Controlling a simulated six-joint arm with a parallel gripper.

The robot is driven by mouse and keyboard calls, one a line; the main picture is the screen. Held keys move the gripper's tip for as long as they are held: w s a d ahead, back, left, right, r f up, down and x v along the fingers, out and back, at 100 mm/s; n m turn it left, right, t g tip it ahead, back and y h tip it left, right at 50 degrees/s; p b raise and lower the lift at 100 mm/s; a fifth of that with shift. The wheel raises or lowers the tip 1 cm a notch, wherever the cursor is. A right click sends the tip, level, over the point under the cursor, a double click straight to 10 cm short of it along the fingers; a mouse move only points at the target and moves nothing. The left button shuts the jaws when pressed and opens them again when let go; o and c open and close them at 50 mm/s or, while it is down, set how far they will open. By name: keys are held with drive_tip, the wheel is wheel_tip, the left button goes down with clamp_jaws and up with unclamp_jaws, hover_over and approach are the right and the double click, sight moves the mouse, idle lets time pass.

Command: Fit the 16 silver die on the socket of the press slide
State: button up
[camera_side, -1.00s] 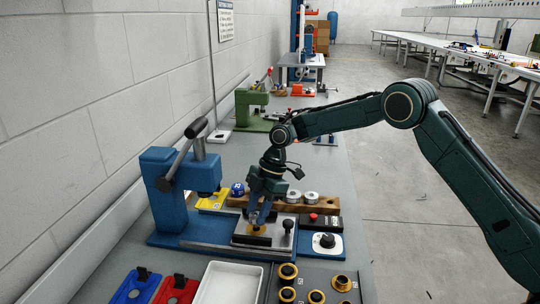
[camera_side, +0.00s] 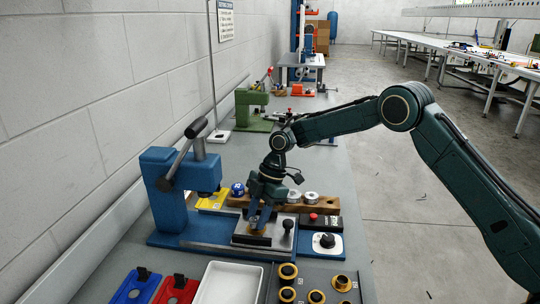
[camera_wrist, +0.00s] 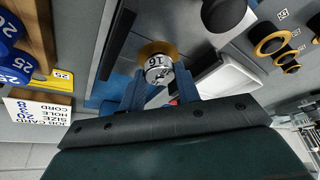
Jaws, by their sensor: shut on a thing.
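My gripper (camera_wrist: 158,84) is shut on the silver die (camera_wrist: 157,69), marked 16, with a blue finger on each side of it. In the wrist view the die overlaps the brass socket (camera_wrist: 152,48) on the press slide; I cannot tell whether they touch. In the side view my gripper (camera_side: 258,220) points down over the grey slide plate (camera_side: 277,228), and its fingers hide the die and most of the socket. The blue press (camera_side: 172,190) stands to the left, its lever raised.
A wooden rack (camera_side: 325,204) with more silver dies is behind the slide. A black knob (camera_side: 287,225) stands at the slide's right; it shows large in the wrist view (camera_wrist: 222,14). A white tray (camera_side: 230,284) and brass rings (camera_side: 287,271) are in front.

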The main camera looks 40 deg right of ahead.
drive_tip(key=shift+f, duration=0.5)
drive_tip(key=o, duration=1.2)
drive_tip(key=shift+r, duration=0.1)
drive_tip(key=v, duration=1.3)
drive_tip(key=shift+d+r, duration=0.2)
drive_tip(key=shift+r, duration=0.05)
drive_tip(key=shift+r, duration=0.1)
